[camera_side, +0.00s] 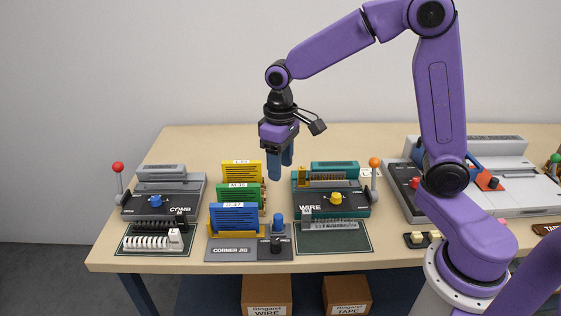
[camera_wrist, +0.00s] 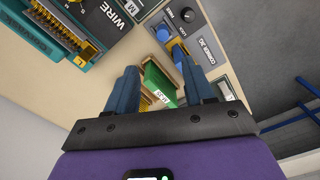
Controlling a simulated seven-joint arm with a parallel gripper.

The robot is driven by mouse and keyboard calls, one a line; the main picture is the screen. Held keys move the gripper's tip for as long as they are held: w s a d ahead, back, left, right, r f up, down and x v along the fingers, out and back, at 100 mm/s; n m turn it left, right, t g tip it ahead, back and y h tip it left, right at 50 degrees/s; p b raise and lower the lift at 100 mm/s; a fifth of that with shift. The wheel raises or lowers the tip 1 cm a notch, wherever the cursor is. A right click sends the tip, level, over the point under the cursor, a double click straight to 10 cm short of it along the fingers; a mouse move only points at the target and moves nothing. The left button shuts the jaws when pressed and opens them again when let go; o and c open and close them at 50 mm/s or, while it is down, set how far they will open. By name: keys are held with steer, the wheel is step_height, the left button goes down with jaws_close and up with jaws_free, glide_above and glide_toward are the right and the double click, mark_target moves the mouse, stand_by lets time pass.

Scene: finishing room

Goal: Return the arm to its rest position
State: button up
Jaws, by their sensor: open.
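My gripper (camera_side: 281,166) hangs pointing down above the table, between the corner jig and the teal wire machine. Its two blue fingers are apart, and nothing shows between them in the side view. In the wrist view my gripper (camera_wrist: 160,80) has its open fingers over the green block (camera_wrist: 155,85), which stands on the table below. My purple arm is bent, raised from its base at the right. The yellow block (camera_side: 228,173), green block (camera_side: 225,193) and blue block (camera_side: 232,218) stand in a row, clear of the fingers.
The corner jig (camera_side: 228,253) lies at the front. The comb machine (camera_side: 155,188) with a red-knobbed lever stands left, the teal wire machine (camera_side: 312,207) right of centre. A grey machine (camera_side: 515,180) stands at the right. The table's back strip (camera_side: 215,140) is clear.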

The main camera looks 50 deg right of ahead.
steer(key=s+d+n, duration=0.2)
steer(key=s+n, duration=0.7)
steer(key=s, duration=1.6)
steer(key=shift+s, duration=0.2)
